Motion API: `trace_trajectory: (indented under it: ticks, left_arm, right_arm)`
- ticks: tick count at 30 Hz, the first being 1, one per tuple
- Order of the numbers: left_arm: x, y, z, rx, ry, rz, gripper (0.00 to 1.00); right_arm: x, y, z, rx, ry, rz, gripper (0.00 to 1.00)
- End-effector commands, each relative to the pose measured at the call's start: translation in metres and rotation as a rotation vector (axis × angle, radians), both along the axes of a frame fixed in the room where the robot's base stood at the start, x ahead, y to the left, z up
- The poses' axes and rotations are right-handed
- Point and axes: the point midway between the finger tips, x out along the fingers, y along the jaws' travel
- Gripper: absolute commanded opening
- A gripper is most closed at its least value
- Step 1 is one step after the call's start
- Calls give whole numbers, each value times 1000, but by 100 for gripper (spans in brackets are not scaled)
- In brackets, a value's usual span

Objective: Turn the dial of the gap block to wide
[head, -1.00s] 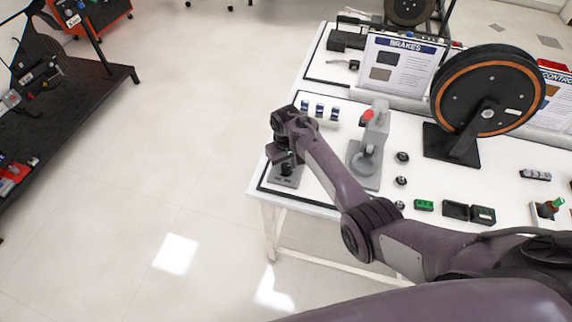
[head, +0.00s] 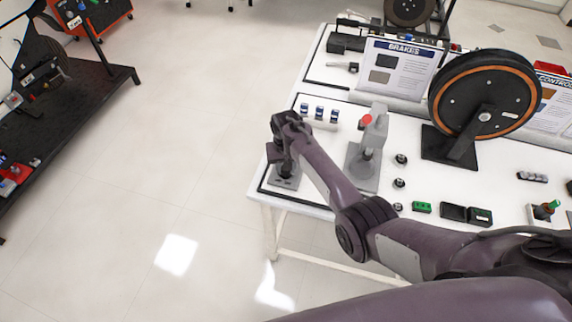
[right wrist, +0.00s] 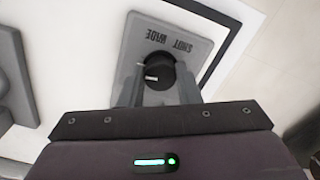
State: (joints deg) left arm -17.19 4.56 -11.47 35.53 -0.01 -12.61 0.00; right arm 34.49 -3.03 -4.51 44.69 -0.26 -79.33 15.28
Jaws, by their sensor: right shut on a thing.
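The gap block (right wrist: 178,28) is a flat grey plate with a round black dial (right wrist: 158,73), near the top middle of the right wrist view. The dial has a white pointer mark on its left side. In the head view the gap block (head: 284,183) lies at the near left corner of the table, partly hidden by my right gripper (head: 285,172). My left gripper is out of view.
A grey stand with a red knob (head: 366,122) is close to the right of my forearm. Blue-topped blocks (head: 319,111) stand behind the wrist. The white table's (head: 262,208) left edge is near the block. A large black wheel (head: 485,95) stands at right.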

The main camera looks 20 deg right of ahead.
Motion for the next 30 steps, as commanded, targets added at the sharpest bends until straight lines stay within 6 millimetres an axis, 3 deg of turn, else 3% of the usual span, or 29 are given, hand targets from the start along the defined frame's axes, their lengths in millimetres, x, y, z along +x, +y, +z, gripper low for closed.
trace_trajectory:
  ticks: [21, 30]
  left_arm:
    - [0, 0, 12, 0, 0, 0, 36]
    - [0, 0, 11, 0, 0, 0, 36]
  right_arm:
    - [1, 1, 0, 1, -1, -673, 7]
    - [1, 1, 0, 1, -2, -878, 7]
